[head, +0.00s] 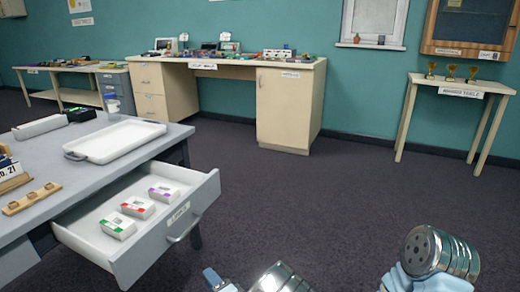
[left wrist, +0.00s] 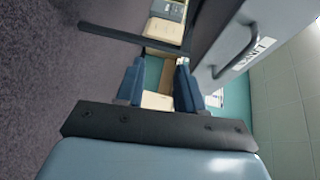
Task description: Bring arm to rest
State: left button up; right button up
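My left gripper (head: 214,279) shows only in part at the bottom edge of the head view, in front of the open drawer and clear of it. In the left wrist view its two blue fingers (left wrist: 158,84) stand apart with nothing between them. Beyond them the drawer front with its handle (left wrist: 236,42) shows at the upper right. Metal links of my arms show at the bottom of the head view. My right gripper is not in view.
The grey desk's drawer (head: 205,205) is pulled out and holds three small boxes with green, red and purple marks. A white tray (head: 118,138) lies on the desk. A cluttered wooden desk (head: 285,110) and a trophy table (head: 430,83) stand behind. The middle floor is clear.

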pick_arm(q)
jog(key=s+a+f+n+g+h, duration=0.1)
jog(key=s+f+n+g+h, duration=0.3)
jog(key=f, duration=0.5)
jog(key=s+a+f+n+g+h, duration=0.1)
jog(key=s+f+g+h, duration=0.3)
jog(key=f, duration=0.6)
jog(key=s+d+n+g+h, duration=0.2)
jog(key=s+n+h, duration=0.1)
jog(key=s, duration=0.3)
jog(key=s+d+n+g+h, duration=0.2)
jog(key=s+d+n+h, duration=0.1)
jog(key=s, duration=0.4)
jog(key=shift+d+f+h, duration=0.3)
jog(key=shift+f, duration=0.05)
